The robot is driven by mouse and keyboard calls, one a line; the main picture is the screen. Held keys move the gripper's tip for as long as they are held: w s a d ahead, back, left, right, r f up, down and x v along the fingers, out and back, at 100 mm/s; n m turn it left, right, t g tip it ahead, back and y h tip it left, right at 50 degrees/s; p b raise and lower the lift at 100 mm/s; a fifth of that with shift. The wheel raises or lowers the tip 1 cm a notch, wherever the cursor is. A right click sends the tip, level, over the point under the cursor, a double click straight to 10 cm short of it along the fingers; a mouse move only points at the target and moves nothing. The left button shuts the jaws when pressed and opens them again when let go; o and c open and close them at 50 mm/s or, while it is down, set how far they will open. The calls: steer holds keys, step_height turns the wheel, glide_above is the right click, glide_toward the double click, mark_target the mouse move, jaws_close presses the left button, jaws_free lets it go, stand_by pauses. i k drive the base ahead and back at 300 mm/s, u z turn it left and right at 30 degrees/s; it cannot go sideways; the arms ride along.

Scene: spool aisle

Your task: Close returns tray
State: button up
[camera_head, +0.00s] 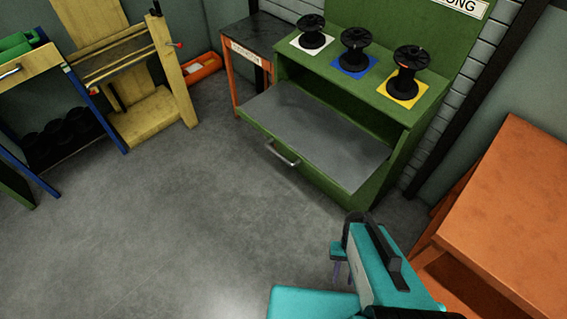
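A green cabinet (408,136) stands against the back wall. Its wide tray (325,135), with a grey flat inside, is pulled out toward the open floor. The tray's metal handle (282,155) is on its front face. My teal arm comes in at the bottom right. What appears to be my gripper (341,268) is small and partly hidden behind the arm, in front of the cabinet and apart from the handle. Its finger opening is not clear.
Black spools stand on white (312,42), blue (353,65) and yellow (401,92) squares on the cabinet top. An orange table (510,200) is close at right. A wooden rack (140,80) and an orange bin (203,68) are at left. The middle floor is clear.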

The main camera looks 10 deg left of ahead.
mark_target(344, 156)
steer(key=z, duration=0.05)
steer(key=k, duration=1.35)
steer(key=u, duration=1.3)
steer(key=i, duration=1.65)
steer(key=u, duration=0.05)
